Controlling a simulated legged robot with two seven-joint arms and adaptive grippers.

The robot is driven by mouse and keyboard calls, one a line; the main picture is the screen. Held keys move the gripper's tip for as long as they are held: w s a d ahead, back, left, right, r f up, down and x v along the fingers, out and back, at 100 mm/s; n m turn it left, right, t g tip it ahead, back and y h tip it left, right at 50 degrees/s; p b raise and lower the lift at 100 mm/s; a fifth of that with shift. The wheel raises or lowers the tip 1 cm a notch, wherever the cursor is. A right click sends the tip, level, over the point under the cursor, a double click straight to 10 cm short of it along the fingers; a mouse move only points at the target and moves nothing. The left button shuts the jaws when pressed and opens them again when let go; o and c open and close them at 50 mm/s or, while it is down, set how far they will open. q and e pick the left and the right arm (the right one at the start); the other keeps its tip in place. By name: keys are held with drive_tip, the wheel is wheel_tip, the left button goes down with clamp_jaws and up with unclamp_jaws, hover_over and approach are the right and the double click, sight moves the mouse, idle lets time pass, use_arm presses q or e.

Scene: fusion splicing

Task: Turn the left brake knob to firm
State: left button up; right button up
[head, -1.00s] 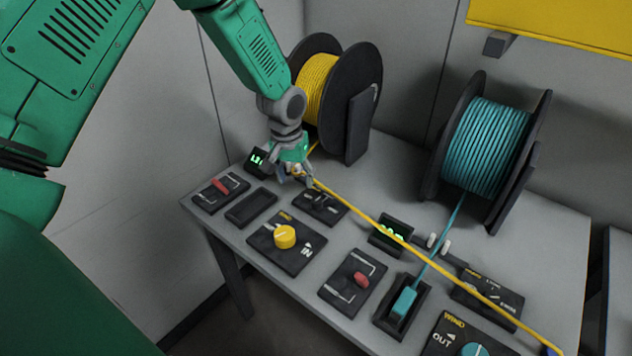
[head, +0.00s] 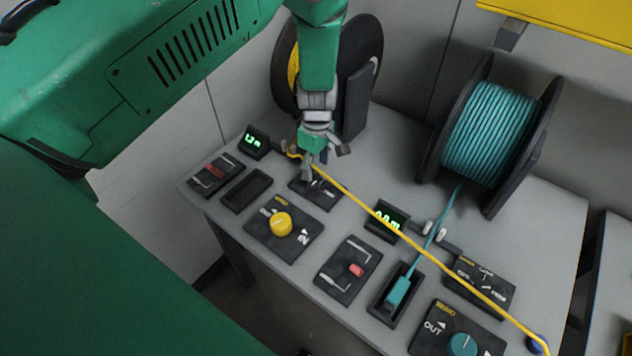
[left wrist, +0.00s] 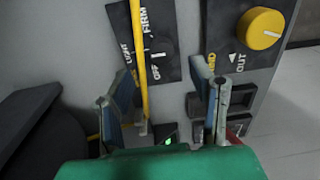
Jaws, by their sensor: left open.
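The left brake panel (head: 328,194) is a small black plate in front of the yellow reel. In the left wrist view the brake panel (left wrist: 150,40) shows the words FIRM and OFF, with a third label partly covered, and white marks. The knob itself is hard to make out. My left gripper (head: 308,172) points down over the back left part of this panel and hides some of it. In the left wrist view my left gripper (left wrist: 165,85) is open, with nothing between its fingers. The yellow cable (left wrist: 138,60) crosses the panel there. My right gripper is not in view.
The yellow cable (head: 420,248) runs taut across the desk to the lower right. A yellow winding knob (head: 281,224) stands in front of the panel. A lit display (head: 387,219) is to its right, and a teal reel (head: 487,135) stands at the back right.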

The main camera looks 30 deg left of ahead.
sight(313, 183)
use_arm(q)
drive_tip(key=f, duration=0.2)
drive_tip(key=a+f, duration=0.1)
drive_tip(key=f, duration=0.3)
drive_tip(key=shift+s+a+f, duration=0.1)
drive_tip(key=shift+a+f, duration=0.15)
drive_tip(key=shift+d+f, duration=0.2)
drive_tip(key=shift+f, duration=0.3)
drive_tip(key=shift+d, duration=0.45)
drive_tip(key=c, duration=1)
drive_tip(key=shift+a, duration=0.35)
clamp_jaws()
